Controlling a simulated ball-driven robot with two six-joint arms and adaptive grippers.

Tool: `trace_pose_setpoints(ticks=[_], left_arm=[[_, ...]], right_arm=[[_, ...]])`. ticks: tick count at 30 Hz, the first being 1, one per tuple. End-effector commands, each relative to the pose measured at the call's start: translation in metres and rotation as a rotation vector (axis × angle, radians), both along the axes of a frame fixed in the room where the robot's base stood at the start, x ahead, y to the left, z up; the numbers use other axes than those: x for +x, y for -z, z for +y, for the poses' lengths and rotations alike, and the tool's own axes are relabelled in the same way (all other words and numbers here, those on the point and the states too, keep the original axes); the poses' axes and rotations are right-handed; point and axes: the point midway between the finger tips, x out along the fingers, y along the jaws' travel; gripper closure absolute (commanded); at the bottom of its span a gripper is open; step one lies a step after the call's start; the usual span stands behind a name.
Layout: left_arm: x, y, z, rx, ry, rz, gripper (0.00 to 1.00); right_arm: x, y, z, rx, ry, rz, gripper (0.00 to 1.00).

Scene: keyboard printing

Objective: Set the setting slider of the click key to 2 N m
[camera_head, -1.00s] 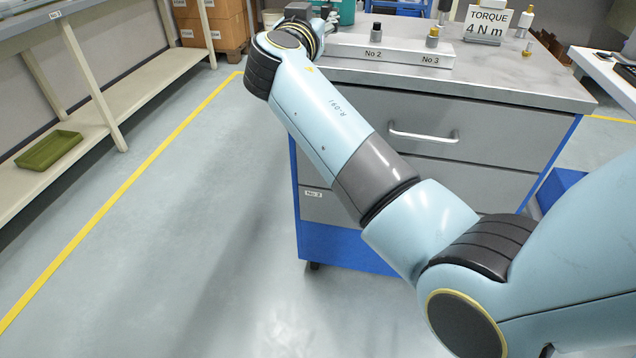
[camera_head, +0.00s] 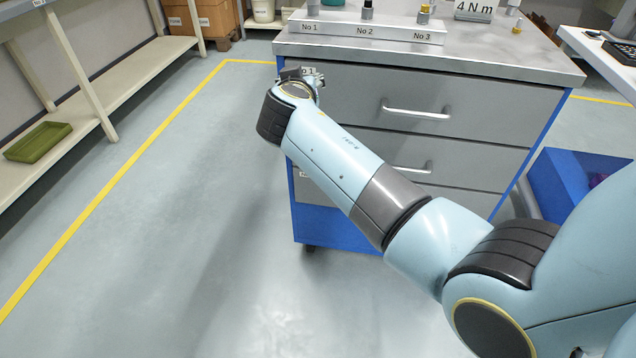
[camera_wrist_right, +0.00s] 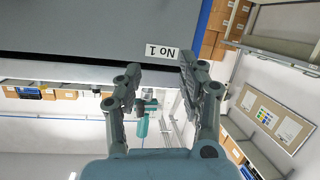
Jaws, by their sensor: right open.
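I cannot make out the click key or its setting slider in either view. My right gripper (camera_head: 308,76) is at the upper left front of the grey drawer cabinet, by the top drawer (camera_head: 350,97). In the right wrist view the gripper (camera_wrist_right: 160,76) is open, its two fingers apart with nothing held. The top drawer looks shut. My left gripper is not in view.
A white rack (camera_head: 390,28) marked No 1 to No 3 stands on the bench top (camera_head: 520,60). Drawer handles (camera_head: 415,110) stick out at the front. A blue bin (camera_head: 570,190) is at right. A green tray (camera_head: 38,142) lies on the left shelf. The left floor is clear.

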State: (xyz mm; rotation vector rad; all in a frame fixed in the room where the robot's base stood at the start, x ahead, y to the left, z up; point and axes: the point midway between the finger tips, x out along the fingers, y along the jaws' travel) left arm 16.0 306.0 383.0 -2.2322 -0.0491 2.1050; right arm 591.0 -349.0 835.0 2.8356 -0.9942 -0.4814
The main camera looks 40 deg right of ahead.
Motion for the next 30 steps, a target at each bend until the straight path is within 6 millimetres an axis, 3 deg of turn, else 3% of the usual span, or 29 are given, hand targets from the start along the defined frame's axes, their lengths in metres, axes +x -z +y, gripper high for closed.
trace_pose_setpoints(ticks=[21, 30], left_arm=[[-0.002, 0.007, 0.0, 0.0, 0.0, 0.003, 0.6], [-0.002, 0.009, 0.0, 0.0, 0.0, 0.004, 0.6]], right_arm=[[-0.055, 0.149, 0.019, 0.064, -0.147, 0.308, 0.6], [-0.079, 0.19, 0.025, 0.09, -0.19, 0.392, 0.6]])
